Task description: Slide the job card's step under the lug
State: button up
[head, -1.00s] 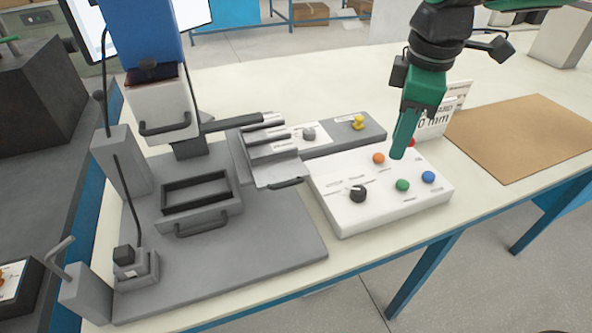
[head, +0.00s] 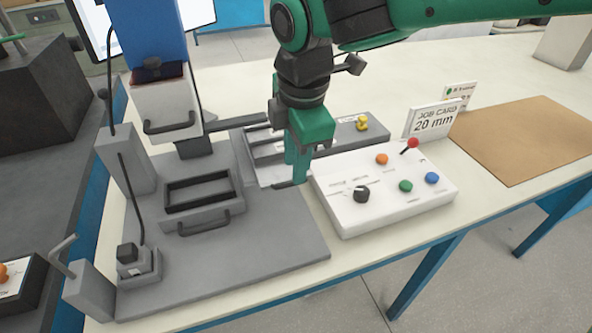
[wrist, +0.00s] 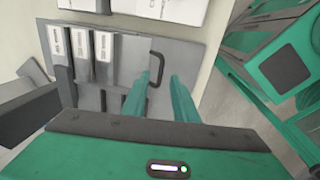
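The job card (head: 433,121) reads 20 mm and stands behind the white control box. The grey stepped slide (head: 267,172) lies at the right of the press base, partly hidden by my gripper. In the wrist view its steps carry white labels (wrist: 80,43), too blurred to read. Its dark handle (wrist: 157,68) shows between my fingertips; it also shows in the head view (head: 288,185). My gripper (head: 299,170) is open and points down at the handle, with no clear contact. A dark bar (head: 236,125), possibly bearing the lug, reaches over the steps' far end.
The white control box (head: 385,190) with a black knob, coloured buttons and a red-tipped lever stands just right of my gripper. The press (head: 165,105) and a tray with a handle (head: 203,220) are at left. A brown mat (head: 530,140) lies empty at right.

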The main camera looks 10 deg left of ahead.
jog(key=shift+w+a+f, duration=0.1)
jog(key=shift+w+f, duration=0.05)
jog(key=shift+f, duration=0.8)
jog(key=shift+w+a+f, duration=0.1)
jog(key=shift+w+f, duration=0.05)
jog(key=shift+f, duration=0.8)
jog(key=shift+c, duration=0.2)
grip_shut()
jog(key=shift+w+r, duration=0.1)
